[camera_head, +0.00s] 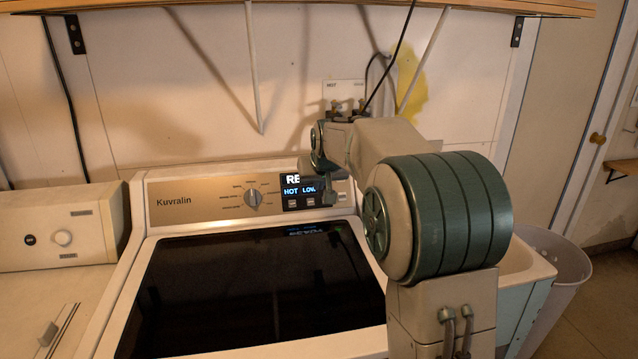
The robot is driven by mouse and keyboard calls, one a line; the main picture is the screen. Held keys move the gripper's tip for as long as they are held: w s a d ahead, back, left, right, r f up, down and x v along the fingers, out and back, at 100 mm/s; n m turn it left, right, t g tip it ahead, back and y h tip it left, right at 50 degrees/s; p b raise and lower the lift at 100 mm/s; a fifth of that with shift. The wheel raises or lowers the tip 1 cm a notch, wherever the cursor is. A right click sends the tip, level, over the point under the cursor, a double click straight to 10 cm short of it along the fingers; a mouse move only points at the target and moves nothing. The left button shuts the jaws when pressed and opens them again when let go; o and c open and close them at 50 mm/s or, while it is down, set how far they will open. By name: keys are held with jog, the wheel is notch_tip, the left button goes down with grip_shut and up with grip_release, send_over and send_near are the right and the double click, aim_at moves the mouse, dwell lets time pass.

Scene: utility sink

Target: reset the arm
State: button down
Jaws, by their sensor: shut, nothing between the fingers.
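My arm (445,215) rises at the right of the view and reaches forward over the washer. My gripper (327,197) is at its far end, close in front of the washer's control panel (215,203). It is small in the view and partly hidden by my own wrist. It looks shut and empty. It covers part of the panel's right side, beside the lit display (298,190), which reads "HOT LOW" with larger letters "RE" above, cut off. I cannot tell whether the fingertips touch the panel.
The washer's dark glass lid (250,295) is closed. A round knob (253,197) sits left of the display. Another appliance (60,240) stands at the left. A shelf (300,6) runs overhead. A utility sink (525,262) and a grey bin (560,265) stand at the right.

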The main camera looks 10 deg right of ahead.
jog(key=s+f+g, duration=0.1)
jog(key=s+f, duration=0.2)
jog(key=s, duration=1)
jog(key=s+f+g, duration=0.2)
jog(key=s+f, duration=0.1)
jog(key=s, duration=1)
jog(key=s+f+g, duration=0.2)
jog(key=s+f, duration=0.2)
jog(key=s, duration=0.8)
jog(key=shift+s+a+f, duration=0.1)
jog(key=shift+s, duration=0.3)
